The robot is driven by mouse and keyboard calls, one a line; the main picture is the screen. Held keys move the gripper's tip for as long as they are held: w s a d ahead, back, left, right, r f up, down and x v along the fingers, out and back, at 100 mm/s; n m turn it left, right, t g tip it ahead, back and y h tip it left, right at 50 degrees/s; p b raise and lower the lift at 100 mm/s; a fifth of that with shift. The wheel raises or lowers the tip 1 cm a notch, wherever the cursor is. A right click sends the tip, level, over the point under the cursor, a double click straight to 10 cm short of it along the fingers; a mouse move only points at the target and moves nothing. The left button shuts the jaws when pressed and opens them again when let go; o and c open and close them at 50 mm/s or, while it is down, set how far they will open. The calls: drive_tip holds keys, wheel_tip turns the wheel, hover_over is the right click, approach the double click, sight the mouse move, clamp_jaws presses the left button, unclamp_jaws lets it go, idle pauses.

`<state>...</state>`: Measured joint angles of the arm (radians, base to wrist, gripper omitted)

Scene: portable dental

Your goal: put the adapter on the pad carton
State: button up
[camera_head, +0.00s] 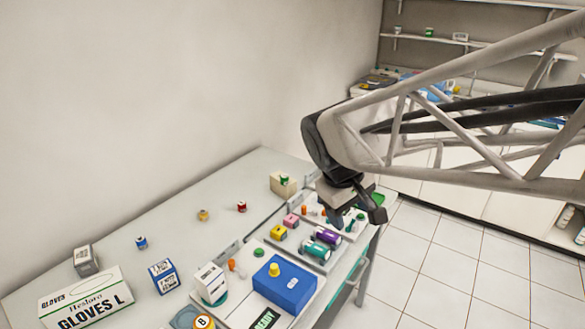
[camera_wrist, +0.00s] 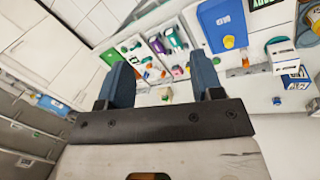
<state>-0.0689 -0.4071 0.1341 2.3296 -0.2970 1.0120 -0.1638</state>
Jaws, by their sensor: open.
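My gripper (camera_head: 357,207) is open, above the right side of the table near the far tray. In the wrist view my gripper (camera_wrist: 163,78) has its two blue-grey fingers wide apart with nothing between them. No readable label marks the adapter; it may be one of the small coloured parts, such as the orange piece (camera_head: 232,265). The pad carton is also uncertain: a blue-and-white carton (camera_head: 164,276) stands at the table's front, and a beige box (camera_head: 279,187) with a small green-topped jar on it stands at the back. My gripper touches none of these.
A large glove carton (camera_head: 86,299) and a grey box (camera_head: 86,262) stand at front left. A blue box with a yellow knob (camera_head: 284,287) and a white-and-blue box (camera_head: 209,282) stand nearer. Purple (camera_head: 327,236) and yellow (camera_head: 278,232) items lie on trays. The table's middle is mostly clear.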

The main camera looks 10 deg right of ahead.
drive_tip(key=s+m+y, duration=0.1)
drive_tip(key=s+m, duration=0.1)
drive_tip(key=s, duration=0.4)
drive_tip(key=s+a+f+m+t+y, duration=0.1)
drive_tip(key=s+m, duration=0.1)
drive_tip(key=s, duration=0.4)
drive_tip(key=shift+f+m+y, duration=0.25)
drive_tip(key=shift+m+y, duration=0.05)
drive_tip(key=shift+y, duration=0.1)
drive_tip(key=shift+o, duration=0.5)
idle(0.6)
drive_tip(key=shift+w+a, duration=0.1)
drive_tip(key=shift+w, duration=0.05)
